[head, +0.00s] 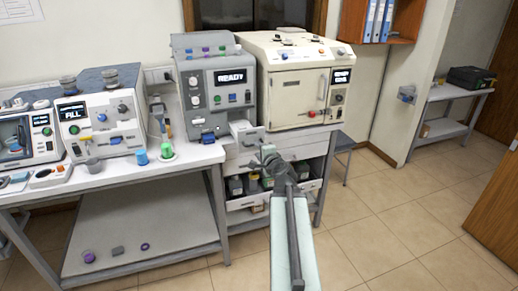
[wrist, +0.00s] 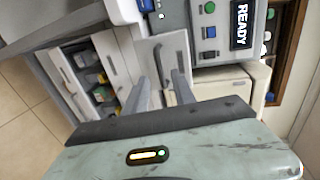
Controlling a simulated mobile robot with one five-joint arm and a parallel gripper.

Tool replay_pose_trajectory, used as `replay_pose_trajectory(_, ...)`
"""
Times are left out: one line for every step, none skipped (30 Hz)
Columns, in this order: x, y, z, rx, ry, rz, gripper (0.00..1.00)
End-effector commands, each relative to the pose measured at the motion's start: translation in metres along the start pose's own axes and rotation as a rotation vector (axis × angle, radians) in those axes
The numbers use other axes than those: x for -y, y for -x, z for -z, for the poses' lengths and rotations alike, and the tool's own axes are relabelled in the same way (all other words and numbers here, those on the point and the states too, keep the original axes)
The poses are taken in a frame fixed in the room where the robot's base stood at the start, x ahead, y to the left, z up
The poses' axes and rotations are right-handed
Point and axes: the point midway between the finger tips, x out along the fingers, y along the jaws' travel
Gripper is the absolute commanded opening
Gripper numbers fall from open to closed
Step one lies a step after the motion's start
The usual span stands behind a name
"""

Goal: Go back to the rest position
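My gripper (head: 268,160) is at the end of my outstretched arm, in front of the white drawer cabinet (head: 245,160) below the grey machine. In the wrist view my gripper (wrist: 158,85) shows two grey fingers spread apart with nothing held between them. A panel with a dark handle (wrist: 160,56) lies beyond the fingertips; I cannot tell whether they touch it. The wrist view is turned on its side.
The grey machine (head: 217,85) and the cream machine (head: 295,82) both read READY. An open lower drawer (head: 252,199) holds several bottles. The bench (head: 195,158) at left carries more instruments. Tiled floor (head: 390,235) is clear at right, before a side table (head: 448,128).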

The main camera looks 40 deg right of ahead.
Motion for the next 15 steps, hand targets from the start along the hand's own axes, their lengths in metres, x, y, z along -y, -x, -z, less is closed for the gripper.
replay_pose_trajectory(0.0022,0.0058,-0.0020,0.000,0.000,0.000,0.31)
replay_pose_trajectory(0.0022,0.0071,-0.0024,0.000,0.000,0.000,0.31)
replay_pose_trajectory(0.0021,0.0080,-0.0026,0.000,0.000,0.000,0.31)
replay_pose_trajectory(0.0019,0.0083,-0.0027,-0.001,0.000,0.000,0.31)
replay_pose_trajectory(0.0017,0.0081,-0.0029,0.000,0.000,0.000,0.31)
replay_pose_trajectory(0.0015,0.0077,-0.0033,0.000,0.000,0.000,0.31)
replay_pose_trajectory(0.0014,0.0075,-0.0036,0.000,0.000,0.000,0.31)
replay_pose_trajectory(0.0014,0.0073,-0.0042,0.001,0.000,0.000,0.31)
replay_pose_trajectory(0.0014,0.0072,-0.0049,0.002,0.000,0.000,0.31)
replay_pose_trajectory(0.0014,0.0071,-0.0054,0.002,0.000,0.000,0.31)
replay_pose_trajectory(0.0014,0.0071,-0.0055,0.003,0.000,0.000,0.31)
replay_pose_trajectory(0.0015,0.0069,-0.0061,0.003,0.001,0.000,0.31)
replay_pose_trajectory(0.0015,0.0068,-0.0066,0.004,0.001,0.000,0.31)
replay_pose_trajectory(0.0015,0.0068,-0.0069,0.004,0.001,0.000,0.31)
replay_pose_trajectory(0.0015,0.0067,-0.0071,0.005,0.001,0.000,0.31)
